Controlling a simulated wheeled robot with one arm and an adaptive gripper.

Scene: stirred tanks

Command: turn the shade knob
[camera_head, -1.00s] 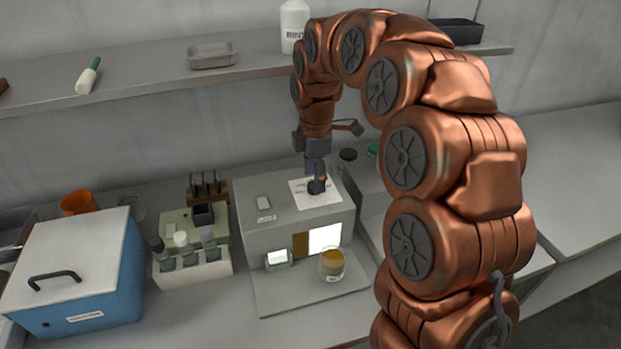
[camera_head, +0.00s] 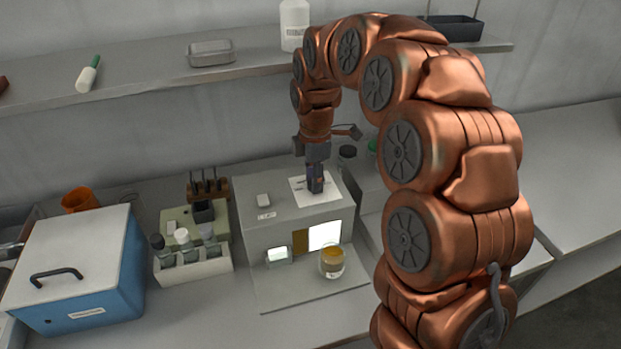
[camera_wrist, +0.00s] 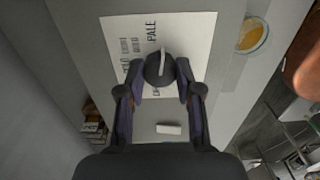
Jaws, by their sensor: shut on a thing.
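The shade knob (camera_wrist: 159,68) is a round dark knob with a pale pointer line, on a white label card (camera_wrist: 190,40) with printed words; "PALE" is readable in the wrist view. The card lies on top of a grey box (camera_head: 260,240), where it also shows in the head view (camera_head: 298,191). My gripper (camera_wrist: 160,82) has its two fingers on either side of the knob, shut on it. In the head view my gripper (camera_head: 315,186) points down onto the card and hides the knob.
A beaker of amber liquid (camera_head: 332,262) stands on the grey box's front ledge, beside its lit window (camera_head: 325,236). A small pale block (camera_head: 263,200) is on the box top. A blue box (camera_head: 85,275) and a vial rack (camera_head: 195,268) stand left. A shelf (camera_head: 150,85) runs behind.

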